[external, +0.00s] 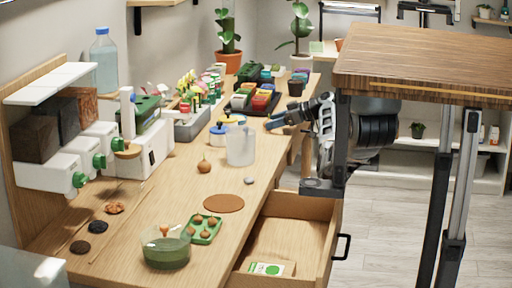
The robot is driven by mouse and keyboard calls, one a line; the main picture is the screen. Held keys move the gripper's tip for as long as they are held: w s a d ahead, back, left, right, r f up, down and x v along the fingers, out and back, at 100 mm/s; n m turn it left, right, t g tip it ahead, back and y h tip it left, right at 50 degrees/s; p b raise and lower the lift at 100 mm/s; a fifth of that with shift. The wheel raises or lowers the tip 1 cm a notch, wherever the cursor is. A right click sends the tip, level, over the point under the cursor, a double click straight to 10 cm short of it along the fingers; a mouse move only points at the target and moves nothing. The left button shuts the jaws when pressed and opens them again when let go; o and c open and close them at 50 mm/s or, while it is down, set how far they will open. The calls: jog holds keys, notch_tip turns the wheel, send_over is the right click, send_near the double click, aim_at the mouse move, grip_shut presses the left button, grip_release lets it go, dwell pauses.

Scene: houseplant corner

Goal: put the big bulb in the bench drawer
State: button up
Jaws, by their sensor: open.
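The big bulb (204,168), round and brown with a short tip, sits on the wooden bench (176,195), just in front of a clear beaker. The bench drawer (335,225) is pulled open at the bench's front right. A white and green packet (266,269) lies inside, and much of its floor is bare. My gripper (275,119) is open above the bench's right side, behind and to the right of the beaker and apart from the bulb. I see nothing between its fingers.
A green tray (204,228) holds several smaller bulbs. A glass bowl of green liquid (166,250), a brown disc (223,204) and a grey stone (249,181) lie near the drawer. The clear beaker (240,147) stands close to the bulb. A raised wooden tabletop (430,60) is at right.

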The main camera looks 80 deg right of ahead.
jog(key=v, duration=0.4)
jog(key=shift+d+r+p, duration=0.25)
jog(key=shift+r+p, duration=0.05)
jog(key=shift+p, duration=0.05)
jog(key=shift+s+r, duration=0.15)
jog(key=shift+s, duration=0.4)
jog(key=w+r+n+g, duration=0.1)
jog(key=w+a+r+n+g, duration=0.1)
jog(key=n, duration=0.1)
jog(key=w+r+n+g+p, duration=0.1)
jog(key=w, duration=0.1)
jog(key=shift+a+n, duration=0.3)
jog(key=shift+n, duration=0.1)
jog(key=w+a+r+n+g+h+p, duration=0.2)
jog(key=w+a+n+g+h, duration=0.15)
jog(key=n+g, duration=0.85)
jog(key=shift+n+t+h, duration=0.35)
jog(key=shift+n+t, duration=0.35)
jog(key=x, duration=0.4)
jog(key=d+x, duration=0.1)
jog(key=x, duration=0.3)
jog(key=shift+s+r, duration=0.1)
jog(key=shift+r, duration=0.15)
